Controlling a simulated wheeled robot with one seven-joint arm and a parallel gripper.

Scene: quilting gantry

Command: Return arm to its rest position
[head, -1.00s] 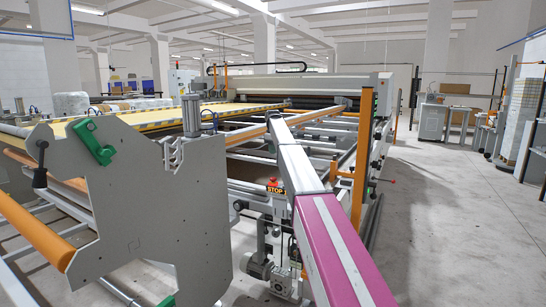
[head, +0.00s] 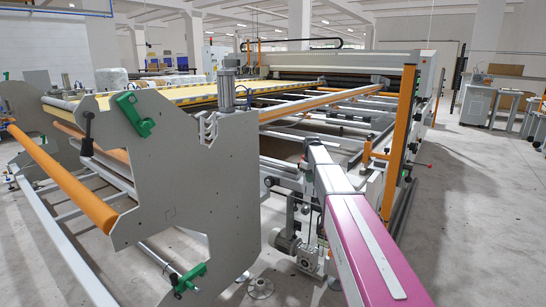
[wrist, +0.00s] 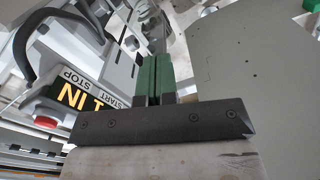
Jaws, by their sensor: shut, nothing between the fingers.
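My arm, white and magenta, reaches forward in the head view beside the quilting gantry (head: 330,60). Its far end points down beside a large grey side plate (head: 170,185), and my gripper is hidden there. In the wrist view my gripper (wrist: 153,72) has its green fingers together with nothing between them. The grey side plate (wrist: 260,70) fills the right of that view, apart from the fingers. A control panel (wrist: 88,92) with START and STOP labels and a red button (wrist: 46,122) are to the left of the fingers.
An orange roller (head: 65,180) and green clamps (head: 135,113) are at the left. An orange post (head: 400,130) stands right of my arm. Grey cabinets (head: 474,104) are farther right. The concrete floor (head: 480,210) on the right is clear.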

